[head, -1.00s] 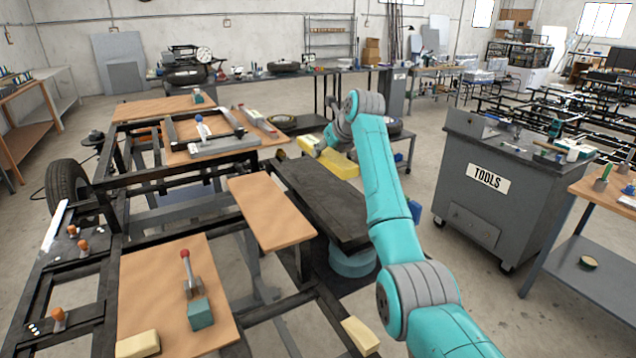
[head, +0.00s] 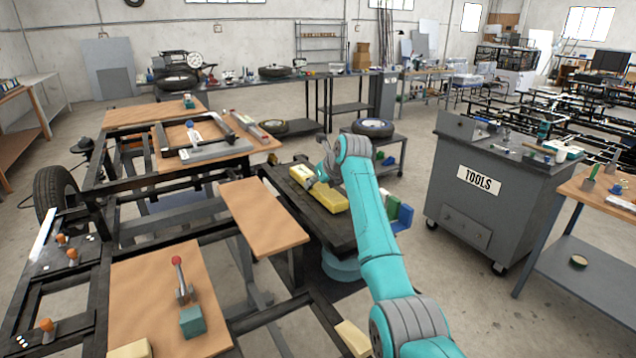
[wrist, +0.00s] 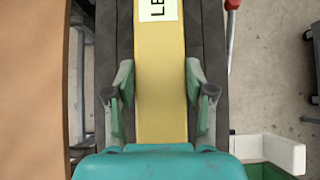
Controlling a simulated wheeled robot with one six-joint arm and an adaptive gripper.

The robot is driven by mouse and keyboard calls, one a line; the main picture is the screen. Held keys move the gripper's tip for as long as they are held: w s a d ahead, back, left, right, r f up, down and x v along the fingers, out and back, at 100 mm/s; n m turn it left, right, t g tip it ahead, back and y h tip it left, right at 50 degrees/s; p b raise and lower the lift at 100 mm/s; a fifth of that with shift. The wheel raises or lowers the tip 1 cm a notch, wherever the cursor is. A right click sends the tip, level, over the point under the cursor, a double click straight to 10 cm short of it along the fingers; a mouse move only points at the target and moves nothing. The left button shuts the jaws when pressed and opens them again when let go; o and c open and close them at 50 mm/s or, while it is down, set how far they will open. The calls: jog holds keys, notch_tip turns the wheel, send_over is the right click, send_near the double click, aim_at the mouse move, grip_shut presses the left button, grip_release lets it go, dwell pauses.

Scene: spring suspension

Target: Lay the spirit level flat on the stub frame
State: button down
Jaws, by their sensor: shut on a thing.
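The spirit level (head: 332,198) is a long yellow bar with a white label. In the head view it lies flat along or just above a dark, narrow top (head: 341,228); I cannot tell if it touches. My gripper (head: 322,180) is over its middle. In the wrist view the level (wrist: 160,110) runs lengthwise between the two fingers of my gripper (wrist: 160,78), which are shut on its sides. The dark top (wrist: 213,40) shows on both sides of it. A black metal frame (head: 190,234) with wooden boards stands on the left; I cannot tell which part is the stub frame.
A wooden board (head: 262,217) lies left of the dark top. A red-knobbed lever (head: 181,280) stands on another board nearer me. A grey tool cabinet (head: 505,215) is at right.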

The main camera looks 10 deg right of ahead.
jog(key=shift+c, duration=2)
grip_release()
jog(key=shift+f, duration=0.15)
jog(key=shift+r, duration=0.25)
jog(key=v, duration=1.2)
jog(key=shift+f, duration=0.1)
